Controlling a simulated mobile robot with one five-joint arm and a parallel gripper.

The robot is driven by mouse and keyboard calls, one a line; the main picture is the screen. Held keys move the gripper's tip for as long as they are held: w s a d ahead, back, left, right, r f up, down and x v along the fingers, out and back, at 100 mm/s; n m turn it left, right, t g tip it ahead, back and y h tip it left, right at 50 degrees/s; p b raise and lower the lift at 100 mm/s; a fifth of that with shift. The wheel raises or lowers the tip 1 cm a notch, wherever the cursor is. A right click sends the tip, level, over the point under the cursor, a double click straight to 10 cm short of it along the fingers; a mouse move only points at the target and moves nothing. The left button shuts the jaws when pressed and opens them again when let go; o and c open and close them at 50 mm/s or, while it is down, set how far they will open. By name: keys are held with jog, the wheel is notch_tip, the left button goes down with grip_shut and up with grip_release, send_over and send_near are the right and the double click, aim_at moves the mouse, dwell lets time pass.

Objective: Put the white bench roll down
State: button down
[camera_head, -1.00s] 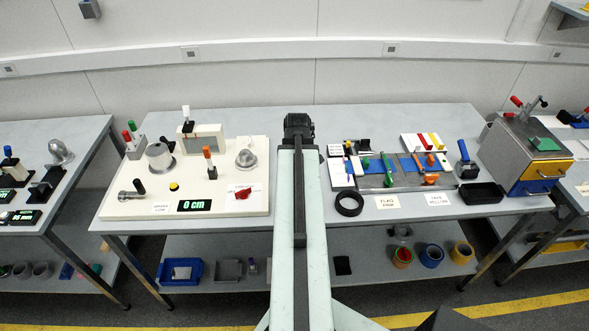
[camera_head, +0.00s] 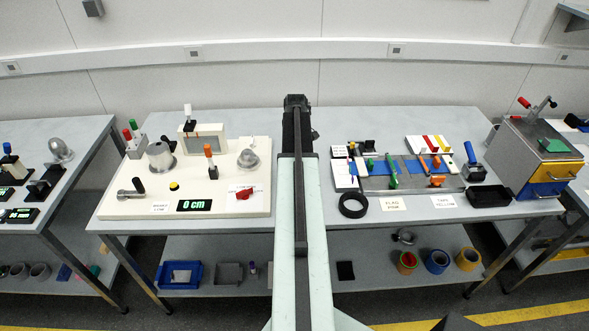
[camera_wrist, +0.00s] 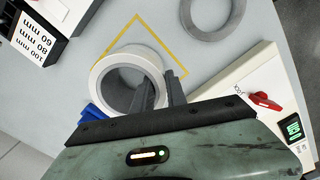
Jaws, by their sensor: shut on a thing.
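The white bench roll (camera_wrist: 104,78) is in the wrist view, a wide white ring with a grey inner wall. My gripper (camera_wrist: 161,92) is shut on the roll's near right wall, with one finger at the hole and the other outside. A yellow square outline (camera_wrist: 183,70) on the grey bench shows around and beyond the roll. I cannot tell whether the roll touches the bench. In the head view my arm hides the roll and the fingertips.
A grey ring (camera_wrist: 242,12) lies beyond the yellow outline. A white block with size labels (camera_wrist: 30,38) stands at upper left, a blue thing (camera_wrist: 92,112) beside the roll. A white panel (camera_wrist: 250,82) with a red knob is at right. Bare bench lies between.

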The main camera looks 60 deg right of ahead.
jog(key=shift+f, duration=0.8)
jog(key=shift+r, duration=0.25)
jog(key=shift+f, duration=0.25)
jog(key=c, duration=1.3)
grip_release()
jog(key=shift+r, duration=0.1)
jog(key=shift+c, duration=0.2)
notch_tip(320, 180, up, 12)
jog(key=p, duration=1.2)
jog(key=shift+r, duration=0.15)
